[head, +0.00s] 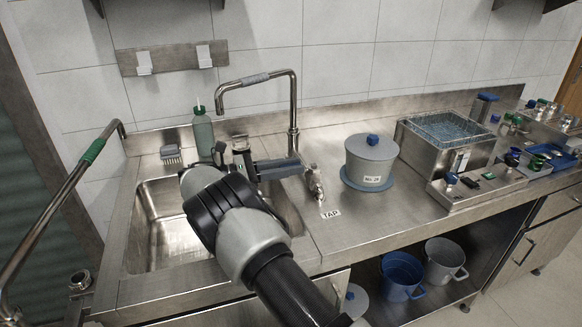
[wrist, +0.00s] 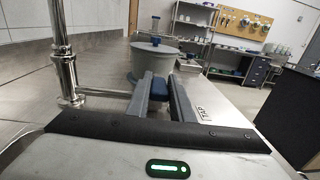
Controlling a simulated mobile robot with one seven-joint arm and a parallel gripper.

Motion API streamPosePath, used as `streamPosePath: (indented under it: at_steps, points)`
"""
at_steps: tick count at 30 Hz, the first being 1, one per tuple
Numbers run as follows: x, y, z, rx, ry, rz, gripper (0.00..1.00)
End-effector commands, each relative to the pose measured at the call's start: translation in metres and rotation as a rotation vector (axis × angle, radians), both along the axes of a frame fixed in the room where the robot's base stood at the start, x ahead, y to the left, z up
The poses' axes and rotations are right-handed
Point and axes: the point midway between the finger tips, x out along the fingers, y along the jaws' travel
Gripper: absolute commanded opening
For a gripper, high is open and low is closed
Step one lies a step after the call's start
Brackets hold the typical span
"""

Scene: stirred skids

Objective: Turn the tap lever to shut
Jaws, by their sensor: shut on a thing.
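The tap lever (wrist: 157,98) has a blue grip, seen between my fingers in the wrist view. A thin metal bar runs from it left to the tap's upright post (wrist: 65,75). My gripper (wrist: 165,92) is shut on the lever's grip, with one grey finger on each side. In the head view my gripper (head: 290,167) is beside the foot of the tall curved spout (head: 294,105). The grip is mostly hidden there by my fingers. A small metal fitting (head: 315,185) stands just right of the fingertips, behind the TAP label (head: 330,213).
A lidded grey pot (head: 370,160) stands right of the tap. The sink (head: 160,235) and a green bottle (head: 203,133) are left. A metal bath (head: 445,145) and small blue-topped items stand farther right. The counter in front of the pot is clear.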

Motion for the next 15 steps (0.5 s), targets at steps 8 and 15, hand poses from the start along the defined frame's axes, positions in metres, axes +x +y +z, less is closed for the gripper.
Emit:
streamPosePath:
  at_steps: [8,15]
  points:
    - [0.0036,0.0020,0.0041,0.003,-0.010,0.013,0.39]
    - [0.0024,0.0013,0.0024,0.002,-0.006,0.009,0.39]
